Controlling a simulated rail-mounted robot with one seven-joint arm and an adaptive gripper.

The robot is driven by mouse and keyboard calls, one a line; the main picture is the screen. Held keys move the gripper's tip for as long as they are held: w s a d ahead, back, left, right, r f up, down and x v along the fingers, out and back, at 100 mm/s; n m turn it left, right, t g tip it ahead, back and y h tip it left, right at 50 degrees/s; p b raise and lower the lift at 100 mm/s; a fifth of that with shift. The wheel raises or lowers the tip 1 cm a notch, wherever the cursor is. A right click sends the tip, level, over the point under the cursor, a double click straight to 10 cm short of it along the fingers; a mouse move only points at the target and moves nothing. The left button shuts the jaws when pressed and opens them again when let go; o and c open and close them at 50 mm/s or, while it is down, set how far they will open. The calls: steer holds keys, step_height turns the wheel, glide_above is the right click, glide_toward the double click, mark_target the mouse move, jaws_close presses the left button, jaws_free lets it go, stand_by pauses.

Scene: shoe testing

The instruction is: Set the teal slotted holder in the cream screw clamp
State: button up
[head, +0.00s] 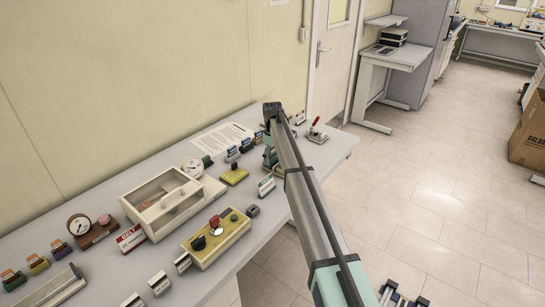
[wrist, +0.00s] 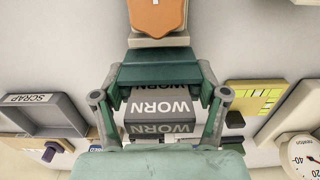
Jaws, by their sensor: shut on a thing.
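My gripper (wrist: 160,95) is shut on the teal slotted holder (wrist: 160,72), which spans between its two fingers in the wrist view. A cream piece (wrist: 160,40) with an orange shield-shaped part (wrist: 158,14) lies directly beyond the holder; I cannot tell whether they touch or whether this belongs to the holder. In the head view my gripper (head: 269,152) is over the right part of the bench, mostly hidden by my arm. I cannot make out the cream screw clamp for certain in either view.
A grey block marked WORN (wrist: 160,107) shows between the fingers. A SCRAP tray (wrist: 45,115) lies left and a yellow board (wrist: 255,103) right. A dial gauge (wrist: 304,155) is at lower right. The bench (head: 335,148) also carries a clear-lidded box (head: 165,197) and a red-handled clamp (head: 317,133).

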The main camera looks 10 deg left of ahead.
steer(key=shift+f, duration=0.55)
steer(key=o, duration=1.5)
steer(key=shift+c, duration=0.2)
steer(key=shift+r, duration=0.1)
step_height(320, 180, up, 12)
steer(key=shift+f, duration=0.1)
